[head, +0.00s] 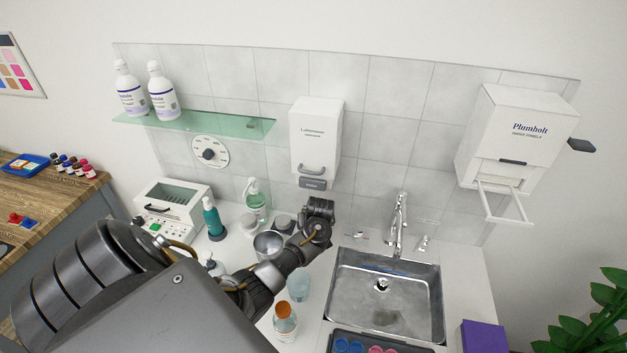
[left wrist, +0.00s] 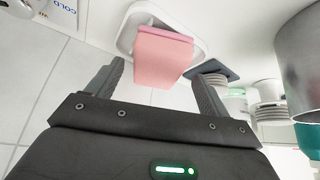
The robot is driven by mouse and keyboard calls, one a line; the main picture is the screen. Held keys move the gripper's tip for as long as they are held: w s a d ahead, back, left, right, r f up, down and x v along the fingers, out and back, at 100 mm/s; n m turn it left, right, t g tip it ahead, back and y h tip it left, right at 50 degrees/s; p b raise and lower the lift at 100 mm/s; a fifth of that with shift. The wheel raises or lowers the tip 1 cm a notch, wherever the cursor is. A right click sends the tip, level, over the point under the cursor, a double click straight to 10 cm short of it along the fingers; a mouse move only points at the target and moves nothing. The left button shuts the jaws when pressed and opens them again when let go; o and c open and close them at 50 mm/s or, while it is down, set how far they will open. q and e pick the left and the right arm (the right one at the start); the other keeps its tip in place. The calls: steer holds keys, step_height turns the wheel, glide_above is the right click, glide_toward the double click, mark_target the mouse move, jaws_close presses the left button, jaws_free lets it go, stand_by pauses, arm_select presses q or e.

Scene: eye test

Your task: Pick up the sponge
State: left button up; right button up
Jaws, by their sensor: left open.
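The sponge (left wrist: 162,60) is a pink block with a darker pink edge, seen in the left wrist view in a white, rounded dish (left wrist: 124,42). My left gripper (left wrist: 157,70) is open, with one finger to each side of the sponge in that view. I cannot tell whether the fingertips reach around it or stop just short of it. In the head view my left gripper (head: 317,212) is over the counter, left of the tap, and its fingertips are hidden. I cannot make out the sponge in the head view. My right gripper is not in view.
The tap (head: 398,225) and steel sink (head: 345,285) are right of my gripper. A wall dispenser (head: 316,135) hangs above. A dark square piece (left wrist: 215,70) is beside the dish.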

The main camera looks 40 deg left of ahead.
arm_select(q)
steer(key=shift+w+a+f, duration=0.1)
steer(key=shift+w+f, duration=0.2)
steer(key=shift+f, duration=0.1)
steer(key=shift+w+f, duration=0.15)
steer(key=shift+f, duration=0.05)
steer(key=shift+a, duration=0.1)
steer(key=shift+c, duration=2)
steer(key=c, duration=0.6)
steer(key=shift+c, duration=0.2)
steer(key=shift+r+b, duration=0.35)
steer(key=shift+r, duration=0.05)
steer(key=s+d, duration=0.1)
steer(key=d, duration=0.1)
steer(key=s+d, duration=0.3)
steer(key=s, duration=0.1)
steer(key=shift+d+r, duration=0.35)
steer(key=shift+d, duration=0.05)
step_height(320, 180, up, 14)
steer(key=shift+d+f, duration=0.2)
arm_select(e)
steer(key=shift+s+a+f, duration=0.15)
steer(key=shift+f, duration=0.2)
arm_select(q)
steer(key=shift+s, duration=0.1)
